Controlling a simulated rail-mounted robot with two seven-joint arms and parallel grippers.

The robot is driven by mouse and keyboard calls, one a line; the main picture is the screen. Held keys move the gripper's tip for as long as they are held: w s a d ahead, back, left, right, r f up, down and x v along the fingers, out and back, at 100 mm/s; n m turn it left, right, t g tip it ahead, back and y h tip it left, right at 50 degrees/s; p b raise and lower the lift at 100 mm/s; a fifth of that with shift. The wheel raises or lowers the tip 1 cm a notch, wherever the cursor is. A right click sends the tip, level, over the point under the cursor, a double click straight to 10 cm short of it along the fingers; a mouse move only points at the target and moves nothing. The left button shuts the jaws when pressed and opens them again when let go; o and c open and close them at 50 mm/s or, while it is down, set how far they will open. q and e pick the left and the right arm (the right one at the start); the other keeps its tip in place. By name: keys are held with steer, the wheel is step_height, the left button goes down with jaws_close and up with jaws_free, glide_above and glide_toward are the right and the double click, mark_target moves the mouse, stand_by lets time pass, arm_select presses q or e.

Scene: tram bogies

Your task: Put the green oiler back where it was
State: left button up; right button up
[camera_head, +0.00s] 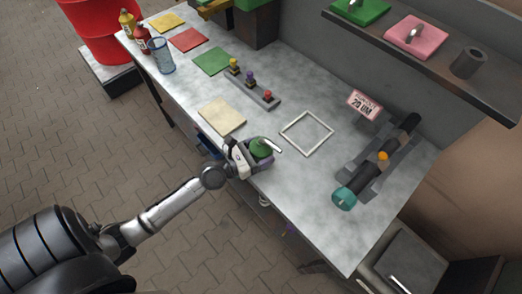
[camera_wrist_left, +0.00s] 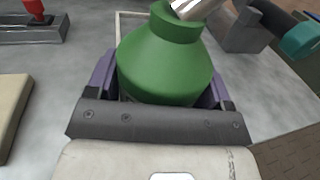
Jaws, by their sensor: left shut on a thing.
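The green oiler (camera_head: 262,147) has a rounded green body and a silver spout pointing right. My left gripper (camera_head: 252,158) is shut on it near the front edge of the workbench (camera_head: 275,185). In the left wrist view, the oiler (camera_wrist_left: 165,62) stands between the purple fingers of the gripper (camera_wrist_left: 160,88); its base is hidden. I cannot tell whether it touches the bench top. A white square outline (camera_head: 307,133) lies empty to the right of the oiler. My right gripper is not in view.
A beige pad (camera_head: 221,115) lies left of the gripper. A holder with coloured knobs (camera_head: 252,88) and a green mat (camera_head: 212,61) are farther back. A dark cylinder assembly with a teal end (camera_head: 344,198) lies right. The shelf (camera_head: 440,55) overhangs the back right.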

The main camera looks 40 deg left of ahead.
arm_select(q)
steer(key=shift+f, duration=0.2)
steer(key=o, duration=1.1)
steer(key=shift+o, duration=0.4)
steer(key=shift+r, duration=0.1)
